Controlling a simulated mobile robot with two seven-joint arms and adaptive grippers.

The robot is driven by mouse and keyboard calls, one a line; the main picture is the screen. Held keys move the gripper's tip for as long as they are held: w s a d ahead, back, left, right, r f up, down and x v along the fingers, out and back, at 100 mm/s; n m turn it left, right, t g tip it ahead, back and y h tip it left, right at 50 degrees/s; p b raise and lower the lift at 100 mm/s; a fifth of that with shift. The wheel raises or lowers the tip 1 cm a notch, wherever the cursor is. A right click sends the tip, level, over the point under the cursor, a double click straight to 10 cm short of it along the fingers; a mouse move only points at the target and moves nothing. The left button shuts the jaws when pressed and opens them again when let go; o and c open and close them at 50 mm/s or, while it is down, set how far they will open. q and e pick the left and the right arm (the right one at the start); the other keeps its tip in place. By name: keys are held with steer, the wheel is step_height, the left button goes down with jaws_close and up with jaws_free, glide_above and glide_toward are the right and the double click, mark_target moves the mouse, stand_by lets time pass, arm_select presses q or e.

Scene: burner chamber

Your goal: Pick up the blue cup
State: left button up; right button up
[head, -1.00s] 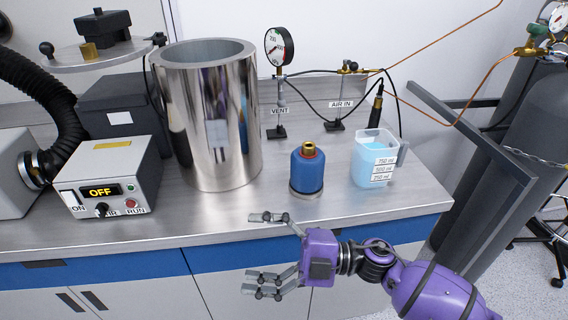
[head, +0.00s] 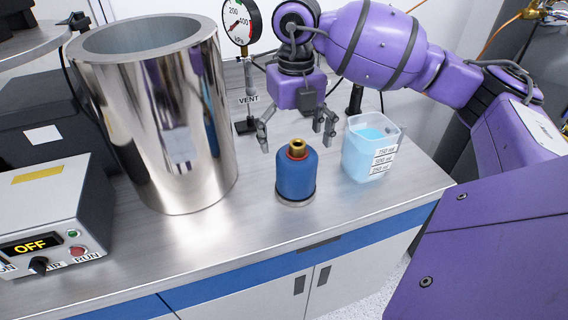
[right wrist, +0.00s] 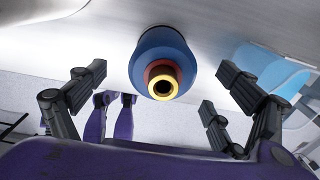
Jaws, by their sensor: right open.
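The blue cup-like vessel (head: 297,178) stands upright on the steel bench, a blue cylinder with a red collar and a brass ring on top. In the right wrist view it (right wrist: 163,55) shows from above, between and beyond the fingers. My right gripper (head: 297,142) is open and empty, pointing down just above and behind the blue vessel, with fingers spread to either side of its top. They do not appear to touch it. My left gripper is in neither view.
A clear jug (head: 370,150) of light blue liquid stands close to the right of the vessel. A gauge (head: 241,22) stands behind. The bench front is clear.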

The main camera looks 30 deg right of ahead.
mark_target(298, 154)
steer(key=shift+s+f, duration=0.15)
steer(key=shift+f, duration=0.2)
steer(key=shift+s+f, duration=0.3)
steer(key=shift+f, duration=0.35)
steer(key=shift+s+f, duration=0.3)
steer(key=shift+f, duration=0.3)
steer(key=f, duration=0.1)
steer(key=f+p, duration=0.1)
steer(key=f, duration=0.1)
steer(key=shift+w+f, duration=0.3)
steer(key=shift+w, duration=0.05)
steer(key=shift+f, duration=0.15)
steer(key=c, duration=1)
steer(key=shift+c, duration=1.2)
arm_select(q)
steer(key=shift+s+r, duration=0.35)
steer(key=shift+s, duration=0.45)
